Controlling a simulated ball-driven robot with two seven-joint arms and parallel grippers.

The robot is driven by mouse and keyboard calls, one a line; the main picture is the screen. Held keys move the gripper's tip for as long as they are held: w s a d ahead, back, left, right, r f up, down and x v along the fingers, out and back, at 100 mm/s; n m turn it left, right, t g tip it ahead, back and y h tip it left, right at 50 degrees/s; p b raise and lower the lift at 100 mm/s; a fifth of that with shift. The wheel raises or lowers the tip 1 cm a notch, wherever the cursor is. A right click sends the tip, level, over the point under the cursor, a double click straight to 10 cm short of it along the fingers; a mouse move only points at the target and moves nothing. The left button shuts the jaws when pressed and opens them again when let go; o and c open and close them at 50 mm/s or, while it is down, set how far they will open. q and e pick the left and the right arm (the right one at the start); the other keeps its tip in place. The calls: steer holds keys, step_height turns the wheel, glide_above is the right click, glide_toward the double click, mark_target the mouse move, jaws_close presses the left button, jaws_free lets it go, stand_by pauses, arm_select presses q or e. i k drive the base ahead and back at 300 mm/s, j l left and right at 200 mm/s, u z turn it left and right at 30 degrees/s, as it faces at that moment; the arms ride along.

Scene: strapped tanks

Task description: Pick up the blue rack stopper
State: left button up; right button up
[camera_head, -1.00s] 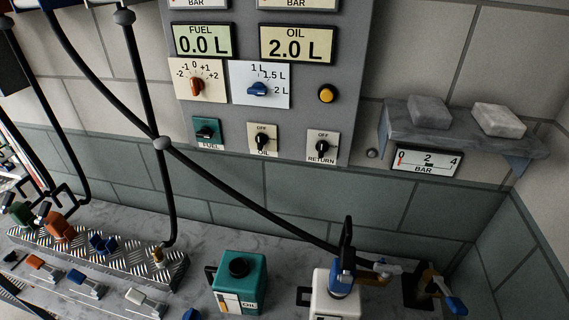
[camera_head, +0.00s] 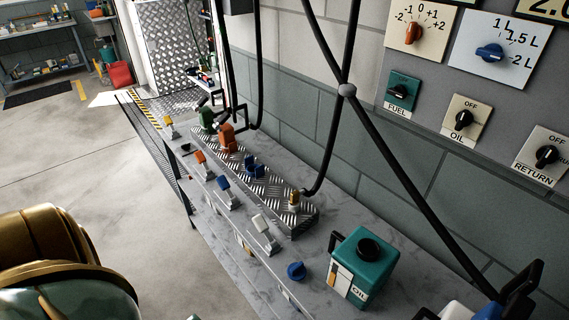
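A small blue piece (camera_head: 255,166) sits on the diamond-plate rack (camera_head: 275,190) on the grey bench, between an orange nozzle and a brass fitting. A round blue knob-like piece (camera_head: 296,271) is at the bench's front, left of the teal oil can. I cannot tell for sure which of these is the blue rack stopper. Neither of my grippers shows. A gold and glassy rounded part at the lower left looks like part of my own body.
The teal oil can (camera_head: 363,266) stands on the bench, with a white and blue container (camera_head: 470,311) at lower right. Orange (camera_head: 226,136) and green (camera_head: 206,117) nozzles stand on the rack. Levers line the bench front. Black hoses hang before the wall. Open floor lies left.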

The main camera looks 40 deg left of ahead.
mark_target(296, 271)
steer(key=u, duration=1.1)
